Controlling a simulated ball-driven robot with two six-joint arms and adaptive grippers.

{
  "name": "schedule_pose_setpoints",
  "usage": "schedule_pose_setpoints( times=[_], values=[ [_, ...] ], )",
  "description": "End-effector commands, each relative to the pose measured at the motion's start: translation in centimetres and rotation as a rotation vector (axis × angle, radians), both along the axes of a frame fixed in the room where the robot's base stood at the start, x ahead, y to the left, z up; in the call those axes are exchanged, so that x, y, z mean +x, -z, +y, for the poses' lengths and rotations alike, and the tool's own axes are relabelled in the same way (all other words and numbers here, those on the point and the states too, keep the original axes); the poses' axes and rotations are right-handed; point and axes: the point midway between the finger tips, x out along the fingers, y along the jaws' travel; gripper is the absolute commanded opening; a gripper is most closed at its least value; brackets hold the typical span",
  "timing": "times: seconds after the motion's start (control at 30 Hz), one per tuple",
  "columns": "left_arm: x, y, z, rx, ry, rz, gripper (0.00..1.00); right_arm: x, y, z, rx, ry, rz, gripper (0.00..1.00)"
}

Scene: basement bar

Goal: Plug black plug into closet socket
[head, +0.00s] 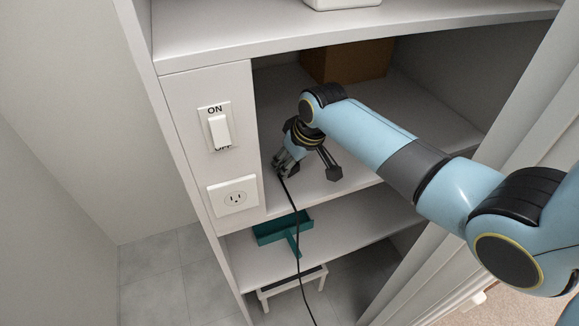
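A black cord with its plug end (281,172) is at the front edge of the middle shelf, beside the left finger of my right gripper. The plug is small, dark and partly merged with that finger, so its outline is unclear. My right gripper (308,170) reaches in from the right and points down at the shelf front. Its two fingers are spread apart, with shelf showing between them. The white closet socket (234,197) is on the front panel left of the gripper; nothing is in it. My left gripper is out of view.
A white ON/OFF switch (219,131) sits above the socket. A brown box (347,62) stands at the back of the middle shelf (400,110). A teal object (283,228) and a white stool-like item (291,285) are below. A closet door edge is at right.

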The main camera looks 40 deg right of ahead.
Motion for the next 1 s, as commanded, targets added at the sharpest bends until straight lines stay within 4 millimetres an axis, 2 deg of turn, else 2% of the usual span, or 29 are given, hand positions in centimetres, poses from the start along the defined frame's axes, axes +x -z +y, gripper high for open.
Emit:
schedule_pose_setpoints(
  times=[0.03, 0.13, 0.47, 0.67, 0.77, 1.0],
  values=[
    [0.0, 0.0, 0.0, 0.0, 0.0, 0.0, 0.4, 0.0, 0.0, 0.0, 0.0, 0.0, 0.0, 0.23],
    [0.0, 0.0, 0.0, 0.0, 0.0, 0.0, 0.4, 0.0, 0.0, 0.0, 0.0, 0.0, 0.0, 0.12],
    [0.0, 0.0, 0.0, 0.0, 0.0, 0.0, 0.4, 0.0, -0.4, 0.0, 0.0, 0.0, -0.001, 0.11],
    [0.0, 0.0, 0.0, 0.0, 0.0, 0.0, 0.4, 0.1, -2.1, 0.0, 0.0, 0.0, -0.002, 0.11],
    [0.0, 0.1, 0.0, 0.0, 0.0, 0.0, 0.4, 0.1, -3.6, 0.0, 0.0, -0.001, -0.004, 0.11],
    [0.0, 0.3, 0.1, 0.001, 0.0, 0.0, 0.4, -5.3, -3.4, -0.7, -0.003, -0.002, 0.002, 0.11]
  ],
)
